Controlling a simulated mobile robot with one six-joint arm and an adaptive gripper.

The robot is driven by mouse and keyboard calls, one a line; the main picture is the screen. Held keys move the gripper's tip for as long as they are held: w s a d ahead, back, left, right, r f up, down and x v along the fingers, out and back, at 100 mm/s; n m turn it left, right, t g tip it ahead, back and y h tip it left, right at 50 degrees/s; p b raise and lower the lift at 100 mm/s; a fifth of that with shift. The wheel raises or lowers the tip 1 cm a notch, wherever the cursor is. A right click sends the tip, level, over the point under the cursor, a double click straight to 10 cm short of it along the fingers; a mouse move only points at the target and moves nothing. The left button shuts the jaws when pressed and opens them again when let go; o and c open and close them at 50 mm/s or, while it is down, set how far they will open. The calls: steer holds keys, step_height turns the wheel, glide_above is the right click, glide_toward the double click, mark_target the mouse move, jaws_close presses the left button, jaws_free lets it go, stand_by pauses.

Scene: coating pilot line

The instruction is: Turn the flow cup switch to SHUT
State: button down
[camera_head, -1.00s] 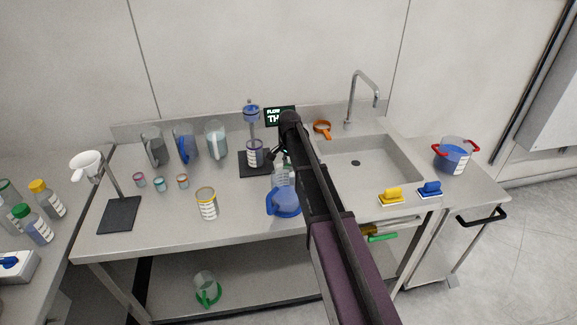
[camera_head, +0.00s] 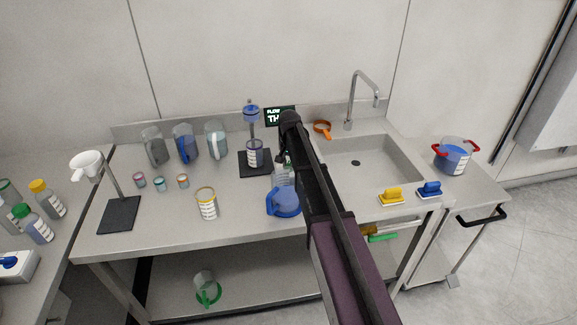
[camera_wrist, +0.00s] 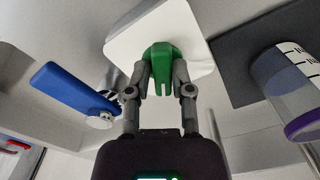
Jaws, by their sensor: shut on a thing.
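In the wrist view a green knob (camera_wrist: 163,57) stands on a white plate or box (camera_wrist: 125,48). My gripper (camera_wrist: 160,84) has its two grey fingers closed on either side of the knob, touching it. No SHUT mark or other lettering shows on the white face, so the switch setting cannot be read. In the head view my arm hides most of the switch and gripper. The flow cup (camera_head: 251,112), blue, is on a stand whose black base (camera_head: 246,168) lies just left of my gripper. A clear labelled container (camera_head: 255,154) stands beneath the cup.
A dark display (camera_head: 273,113) reading "FLOW TH…" is partly covered by my arm. The sink (camera_head: 385,158) is to the right.

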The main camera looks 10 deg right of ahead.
mark_target(289, 163)
steer(key=n, duration=0.5)
steer(key=shift+s+f, duration=0.2)
steer(key=shift+s, duration=0.2)
steer(key=c, duration=0.6)
jaws_free()
steer(key=shift+o, duration=0.8)
steer(key=shift+w+f, duration=0.25)
steer(key=shift+w, duration=0.15)
steer(key=shift+r, duration=0.1)
steer(key=shift+w+r, duration=0.1)
steer(key=shift+r, duration=0.05)
steer(key=shift+r+p, duration=0.2)
steer(key=shift+p, duration=0.3)
step_height(289, 163, up, 6)
steer(key=p, duration=0.5)
steer(key=shift+f, duration=0.2)
steer(key=shift+w+p, duration=0.1)
steer(key=shift+p, duration=0.2)
